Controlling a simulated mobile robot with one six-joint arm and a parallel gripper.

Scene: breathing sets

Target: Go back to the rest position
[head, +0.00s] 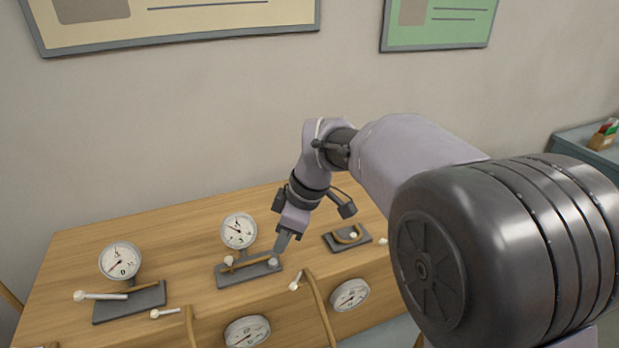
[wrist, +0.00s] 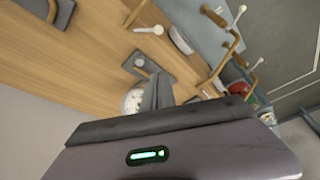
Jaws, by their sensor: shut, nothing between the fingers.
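My gripper (head: 280,250) is shut and empty, pointing down at the right end of the middle set's dark base (head: 230,280). Whether it touches that base is unclear. The middle set has an upright white gauge (head: 239,230) and a tan tube lying on the base. The left set has a similar gauge (head: 120,260) and a pale lever (head: 100,296). A dark plate (head: 340,245) with a curved tan handle lies to the right. In the wrist view, my shut fingers (wrist: 157,92) partly hide a white round gauge (wrist: 132,103).
The sets stand on a wooden bench (head: 180,230) against a grey wall. Round dials (head: 247,331) and tan tubes (head: 320,310) are along its front side. A blue-grey table (head: 570,143) holds a small box at far right. Free air lies above the bench's left part.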

